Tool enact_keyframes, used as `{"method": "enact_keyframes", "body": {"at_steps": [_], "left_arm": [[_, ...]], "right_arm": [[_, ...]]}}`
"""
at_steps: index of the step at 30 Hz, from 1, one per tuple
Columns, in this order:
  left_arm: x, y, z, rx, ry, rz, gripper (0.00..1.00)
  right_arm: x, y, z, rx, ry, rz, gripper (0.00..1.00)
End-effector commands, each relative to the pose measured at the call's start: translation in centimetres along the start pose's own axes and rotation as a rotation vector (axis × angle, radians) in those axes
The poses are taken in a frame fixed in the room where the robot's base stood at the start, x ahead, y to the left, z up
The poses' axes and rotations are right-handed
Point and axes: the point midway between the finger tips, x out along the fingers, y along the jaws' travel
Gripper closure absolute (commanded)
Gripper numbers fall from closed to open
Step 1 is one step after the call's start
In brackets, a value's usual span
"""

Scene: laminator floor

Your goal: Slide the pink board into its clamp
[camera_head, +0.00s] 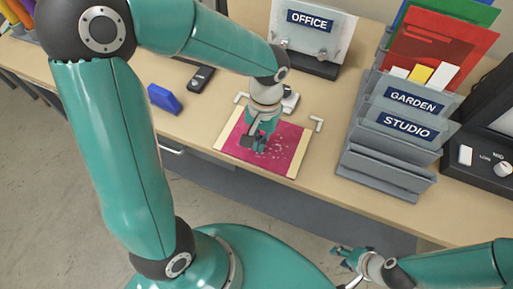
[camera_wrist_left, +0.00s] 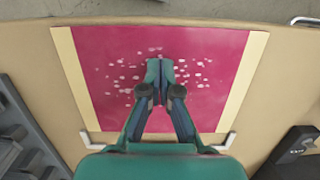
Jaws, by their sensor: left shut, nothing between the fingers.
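The pink board (camera_head: 287,148) lies flat near the table's front edge, between two cream strips. White specks dot its surface, and it also shows in the left wrist view (camera_wrist_left: 105,60). My left gripper (camera_head: 257,145) is shut and empty, pointing down over the middle of the board. Its fingertips meet in the left wrist view (camera_wrist_left: 159,68); whether they touch the board I cannot tell. A white and dark device, perhaps the clamp (camera_head: 290,101), stands just behind the board, partly hidden by my left wrist. My right gripper (camera_head: 345,258) hangs low in front of the table, away from the board.
White corner brackets (camera_head: 318,124) flank the board's far side. A grey file rack (camera_head: 385,178) labelled GARDEN and STUDIO stands right. An OFFICE sign (camera_head: 310,35) stands behind. A blue block (camera_head: 163,98) and a black remote-like object (camera_head: 201,79) lie left. Table between block and board is clear.

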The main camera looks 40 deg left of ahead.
Motion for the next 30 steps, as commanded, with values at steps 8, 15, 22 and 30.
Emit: {"method": "enact_keyframes", "body": {"at_steps": [8,15,22,30], "left_arm": [[0.0,-0.1,-3.4,0.002,0.002,-0.002,1.0],[0.1,-0.1,-3.4,0.003,0.002,-0.003,1.0],[-1.4,-0.1,-3.1,0.003,0.003,-0.003,1.0],[-2.6,0.0,-3.1,0.002,0.006,-0.001,1.0]], "right_arm": [[-0.1,0.0,0.0,0.0,0.0,0.0,0.6],[-0.1,0.0,0.0,0.0,0.0,0.0,0.6],[-1.2,-0.4,0.0,0.0,0.0,0.0,0.6],[-1.2,-0.5,0.0,0.0,0.0,0.0,0.6]]}}
